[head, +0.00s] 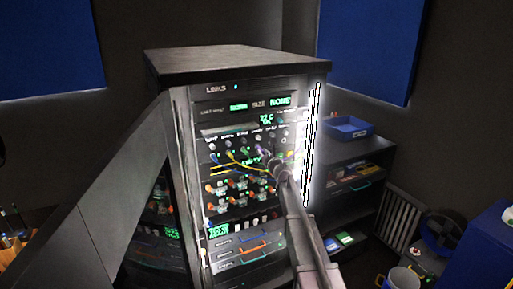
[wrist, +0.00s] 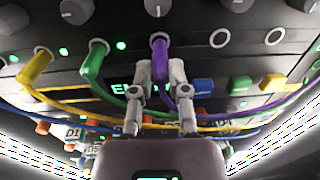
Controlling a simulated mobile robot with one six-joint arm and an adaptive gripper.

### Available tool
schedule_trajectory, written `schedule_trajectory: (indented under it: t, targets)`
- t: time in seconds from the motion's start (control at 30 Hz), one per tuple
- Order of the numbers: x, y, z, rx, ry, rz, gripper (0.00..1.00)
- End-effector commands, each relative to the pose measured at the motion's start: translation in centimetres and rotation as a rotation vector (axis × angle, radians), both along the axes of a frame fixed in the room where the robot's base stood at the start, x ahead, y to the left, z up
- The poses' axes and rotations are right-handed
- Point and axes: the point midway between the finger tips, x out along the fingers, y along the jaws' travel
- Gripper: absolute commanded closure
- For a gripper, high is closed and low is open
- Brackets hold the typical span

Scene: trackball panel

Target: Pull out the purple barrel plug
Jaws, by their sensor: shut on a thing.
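The purple barrel plug (wrist: 160,60) sits in a socket of the panel's upper row in the wrist view, with its purple cable curving down to the right. My gripper (wrist: 158,78) is shut on the plug, one finger on each side of it. In the head view my gripper (head: 272,163) reaches the right part of the plug row and hides much of the plug. The rack panel (head: 244,93) stands upright with lit green displays.
A green plug (wrist: 95,58) and a yellow plug (wrist: 35,66) are to the left, their cables passing beneath the fingers. Two empty ringed sockets (wrist: 220,38) are to the right. Knobs (wrist: 157,7) sit above, coloured buttons below. A shelf (head: 350,180) stands right of the rack.

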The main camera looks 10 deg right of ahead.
Motion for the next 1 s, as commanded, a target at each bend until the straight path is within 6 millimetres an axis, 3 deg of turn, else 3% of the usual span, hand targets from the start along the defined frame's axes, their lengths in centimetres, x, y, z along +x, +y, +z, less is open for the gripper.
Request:
schedule_trajectory:
  t: [1.0]
  targets:
    - [-3.5,-1.1,0.0,0.0,0.0,0.0,1.0]
